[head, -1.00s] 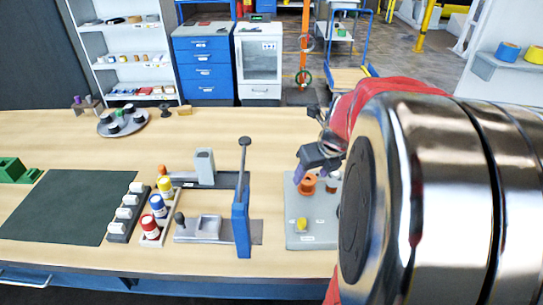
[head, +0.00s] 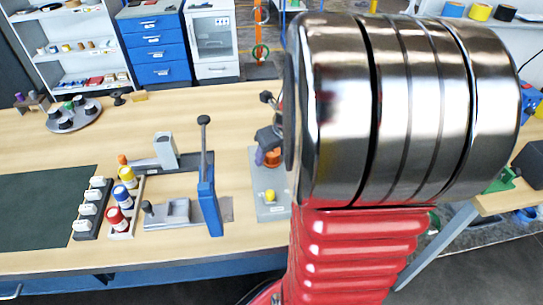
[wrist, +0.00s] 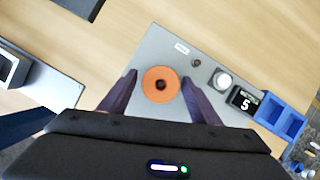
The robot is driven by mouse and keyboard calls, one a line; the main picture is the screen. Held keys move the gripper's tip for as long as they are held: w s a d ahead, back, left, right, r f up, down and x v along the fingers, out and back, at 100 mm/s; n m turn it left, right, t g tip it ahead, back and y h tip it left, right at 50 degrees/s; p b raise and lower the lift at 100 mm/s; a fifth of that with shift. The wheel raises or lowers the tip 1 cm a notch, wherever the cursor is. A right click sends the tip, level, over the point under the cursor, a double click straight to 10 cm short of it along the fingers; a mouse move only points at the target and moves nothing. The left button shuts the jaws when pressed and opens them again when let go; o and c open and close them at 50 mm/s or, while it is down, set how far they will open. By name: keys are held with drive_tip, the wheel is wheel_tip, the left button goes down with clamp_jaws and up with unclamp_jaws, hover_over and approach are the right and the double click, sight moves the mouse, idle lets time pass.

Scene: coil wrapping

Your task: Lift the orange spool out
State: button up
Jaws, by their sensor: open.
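The orange spool (wrist: 161,84) sits on a grey plate (wrist: 160,48) in the wrist view, its round top and dark centre hole facing the camera. My gripper (wrist: 160,90) is open, with one dark purple finger on each side of the spool. A gap shows between the spool and each finger; I cannot tell the height of the fingertips over the plate. In the head view the orange spool (head: 273,157) shows only in part beside my gripper (head: 262,155), and my arm hides the right part of the plate.

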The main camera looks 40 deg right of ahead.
sight(273, 154)
drive_tip(key=c, duration=1.1)
drive_tip(key=shift+r, duration=0.15)
wheel_tip(273, 154, up, 10)
drive_tip(key=shift+f, duration=0.1)
idle(0.5)
